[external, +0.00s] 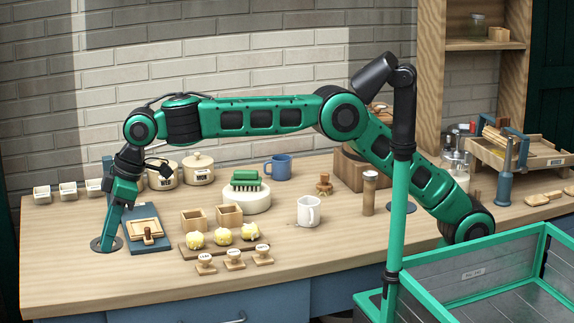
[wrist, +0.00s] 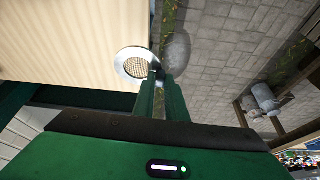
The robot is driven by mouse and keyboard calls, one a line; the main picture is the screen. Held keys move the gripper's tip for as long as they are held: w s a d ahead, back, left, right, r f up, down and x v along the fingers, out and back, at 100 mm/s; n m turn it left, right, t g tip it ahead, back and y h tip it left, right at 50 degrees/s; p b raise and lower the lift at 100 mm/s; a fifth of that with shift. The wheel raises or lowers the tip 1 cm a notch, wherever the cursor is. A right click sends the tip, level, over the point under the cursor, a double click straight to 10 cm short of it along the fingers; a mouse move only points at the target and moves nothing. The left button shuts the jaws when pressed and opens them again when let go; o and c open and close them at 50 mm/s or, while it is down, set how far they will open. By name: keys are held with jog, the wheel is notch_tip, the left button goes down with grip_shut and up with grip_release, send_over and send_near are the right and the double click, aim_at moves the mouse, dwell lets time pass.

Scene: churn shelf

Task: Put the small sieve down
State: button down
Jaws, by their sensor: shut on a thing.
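The small sieve (wrist: 135,68) shows in the wrist view as a round pale rim with a mesh middle. My gripper (wrist: 160,78) is shut on the sieve's near right side. In the external view my gripper (external: 105,246) points down at the left end of the wooden worktop (external: 70,280). The sieve shows there as a flat dark disc (external: 118,244) around the fingertips, low over the worktop or on it. I cannot tell whether it touches. In the wrist view the sieve lies across the line of the worktop's edge.
A blue board with a wooden piece (external: 147,230) lies just right of my gripper. White pots (external: 68,190) and lidded jars (external: 198,168) stand behind. Yellow lumps (external: 222,237) and stamps (external: 235,259) are further right. The worktop's front left is clear.

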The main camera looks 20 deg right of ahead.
jog(key=shift+n, duration=0.3)
jog(key=shift+w+a+f, duration=0.25)
jog(key=shift+w+f, duration=1.35)
jog(key=shift+f, duration=0.3)
jog(key=shift+w+a+f, duration=0.3)
jog(key=shift+w+f, duration=1.3)
jog(key=shift+f, duration=0.35)
jog(key=shift+w+a+f, duration=0.25)
jog(key=shift+w+f, duration=1.35)
jog(key=shift+f, duration=0.3)
jog(key=shift+f, duration=0.1)
jog(key=c, duration=1.8)
grip_release()
jog(key=v, duration=1.2)
jog(key=shift+w+d, duration=0.1)
jog(key=shift+w, duration=0.05)
